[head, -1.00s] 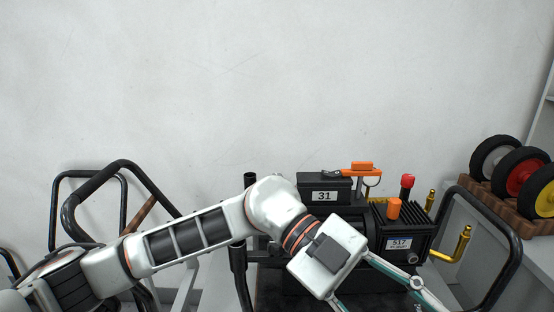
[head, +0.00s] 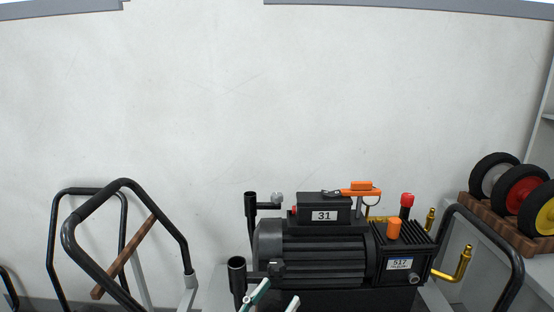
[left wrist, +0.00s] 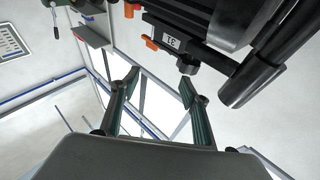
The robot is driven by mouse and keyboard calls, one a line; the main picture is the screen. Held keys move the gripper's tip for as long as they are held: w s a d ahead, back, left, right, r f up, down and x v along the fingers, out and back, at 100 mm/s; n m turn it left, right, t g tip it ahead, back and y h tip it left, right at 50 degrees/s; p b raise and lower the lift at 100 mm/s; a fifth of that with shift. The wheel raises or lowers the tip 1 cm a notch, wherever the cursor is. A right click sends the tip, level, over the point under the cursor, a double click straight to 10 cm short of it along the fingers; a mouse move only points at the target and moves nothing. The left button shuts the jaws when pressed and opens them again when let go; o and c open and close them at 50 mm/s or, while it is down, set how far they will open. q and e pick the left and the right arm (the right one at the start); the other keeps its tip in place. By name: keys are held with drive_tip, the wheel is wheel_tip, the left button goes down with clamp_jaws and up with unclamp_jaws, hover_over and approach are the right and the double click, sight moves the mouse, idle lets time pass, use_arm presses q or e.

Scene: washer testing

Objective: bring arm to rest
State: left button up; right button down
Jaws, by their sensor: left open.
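My left gripper (head: 275,300) shows only by its fingertips at the bottom edge of the head view, in front of the black motor unit. In the left wrist view its two green fingers (left wrist: 158,85) are spread apart with nothing between them. The rest of my left arm is out of the head view. The black washer motor (head: 315,255) carries the labels 31 and 517, an orange lever (head: 360,190) and a red knob (head: 407,199). The motor also shows in the left wrist view (left wrist: 220,25), beyond the fingers and upper right. My right gripper is not in view.
Black tubular handles (head: 120,190) stand at the left, with a brown wooden bar (head: 125,262) beside them. Another black handle frame (head: 510,262) stands right of the motor. Wheels (head: 520,187) rest on a brown rack at the far right. The wall area above is clear.

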use_arm(q)
drive_tip(key=s+a+f+n+g+y, duration=0.1)
drive_tip(key=s+a+f+y, duration=0.2)
drive_tip(key=f, duration=0.4)
drive_tip(key=s+a+f+n+g+y, duration=0.1)
drive_tip(key=s+a+f+y, duration=0.1)
drive_tip(key=a+f, duration=0.35)
drive_tip(key=s+a+f+n+g+y, duration=0.1)
drive_tip(key=s+a+f+y, duration=0.15)
drive_tip(key=f, duration=0.55)
drive_tip(key=s+a+f+g+y, duration=0.3)
drive_tip(key=s+a+f, duration=0.5)
drive_tip(key=s+f, duration=0.3)
drive_tip(key=shift+s+a+f+g, duration=0.15)
drive_tip(key=shift+a+g, duration=0.2)
drive_tip(key=shift+g, duration=0.15)
